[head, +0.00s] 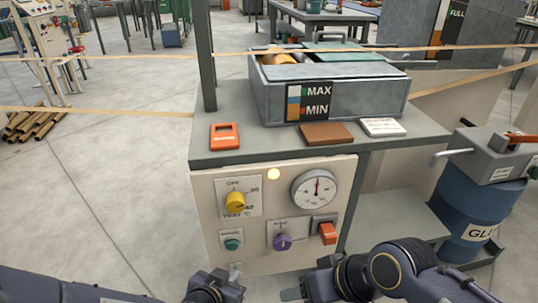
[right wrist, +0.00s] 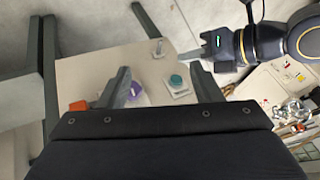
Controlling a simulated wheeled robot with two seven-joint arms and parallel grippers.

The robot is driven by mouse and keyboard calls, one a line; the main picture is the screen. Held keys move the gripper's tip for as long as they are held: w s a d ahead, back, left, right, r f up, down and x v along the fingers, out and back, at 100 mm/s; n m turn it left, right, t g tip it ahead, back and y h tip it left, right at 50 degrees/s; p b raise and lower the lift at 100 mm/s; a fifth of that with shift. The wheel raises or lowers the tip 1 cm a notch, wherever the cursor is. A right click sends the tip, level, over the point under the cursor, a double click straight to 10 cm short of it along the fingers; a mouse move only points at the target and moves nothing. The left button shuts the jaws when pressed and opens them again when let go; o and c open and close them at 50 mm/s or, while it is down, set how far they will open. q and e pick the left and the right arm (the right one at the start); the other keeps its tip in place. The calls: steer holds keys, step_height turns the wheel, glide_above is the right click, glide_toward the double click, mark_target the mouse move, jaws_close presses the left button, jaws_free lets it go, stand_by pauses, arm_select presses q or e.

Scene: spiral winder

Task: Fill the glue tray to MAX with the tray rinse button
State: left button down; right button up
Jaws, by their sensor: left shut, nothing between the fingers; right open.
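The grey glue tray (head: 385,97) sits on the bench top, with a MAX and MIN label (head: 317,101) on its front. A narrow coloured strip stands beside the words; I cannot read a level from it. On the cream panel below, a round teal button (head: 232,243) sits at the lower left, its label too small to read. It also shows in the right wrist view (right wrist: 176,81). My left gripper (head: 234,272) is shut and empty, low in front of the panel, just below the teal button. My right gripper (right wrist: 163,88) is open and empty.
The panel also has a yellow knob (head: 236,203), a purple knob (head: 283,242), an orange switch (head: 327,233), a dial gauge (head: 315,188) and a lit yellow lamp (head: 274,174). A blue glue drum (head: 465,215) stands at the right.

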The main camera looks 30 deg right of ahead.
stand_by(0.4)
jaws_close()
stand_by(1.6)
